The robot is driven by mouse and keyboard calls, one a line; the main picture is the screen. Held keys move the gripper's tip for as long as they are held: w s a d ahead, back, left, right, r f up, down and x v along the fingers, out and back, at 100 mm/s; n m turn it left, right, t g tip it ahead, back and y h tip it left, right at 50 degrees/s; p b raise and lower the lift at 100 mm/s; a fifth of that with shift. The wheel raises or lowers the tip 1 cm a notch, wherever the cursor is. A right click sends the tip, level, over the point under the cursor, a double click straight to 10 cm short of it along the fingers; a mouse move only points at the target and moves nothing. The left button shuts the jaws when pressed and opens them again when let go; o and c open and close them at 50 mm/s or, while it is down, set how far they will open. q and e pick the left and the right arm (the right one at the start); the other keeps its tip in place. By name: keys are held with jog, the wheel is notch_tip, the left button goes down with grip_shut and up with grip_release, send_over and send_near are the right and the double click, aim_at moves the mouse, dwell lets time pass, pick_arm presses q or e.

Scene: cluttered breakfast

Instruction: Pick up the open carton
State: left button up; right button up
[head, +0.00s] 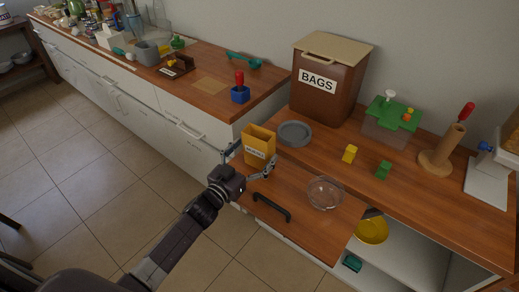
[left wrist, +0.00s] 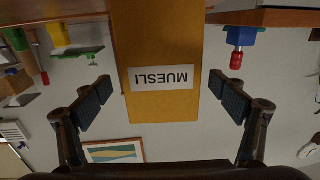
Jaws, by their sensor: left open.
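The open carton (head: 257,151) is a yellow-orange box with a white MUESLI label, standing upright at the front left of the right-hand wooden worktop. Its open top faces up. My left gripper (head: 249,163) is open at the carton's near side, with one finger on each side of it. In the left wrist view, which is upside down, the carton (left wrist: 165,45) fills the middle between the two spread fingers (left wrist: 165,93). Gaps show on both sides, so the fingers do not appear to touch it. My right gripper is not in view.
A grey plate (head: 295,133) lies just right of the carton, before the brown BAGS bin (head: 325,82). A clear bowl (head: 324,192) and a black handle (head: 271,207) are nearby. Yellow and green blocks lie farther right. A blue box with a red handle (head: 240,94) stands behind left.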

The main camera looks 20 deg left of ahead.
aim_at(255, 151)
pick_arm(q)
jog(key=x, duration=0.3)
jog(key=shift+a+f, duration=0.1)
jog(key=c, duration=1.3)
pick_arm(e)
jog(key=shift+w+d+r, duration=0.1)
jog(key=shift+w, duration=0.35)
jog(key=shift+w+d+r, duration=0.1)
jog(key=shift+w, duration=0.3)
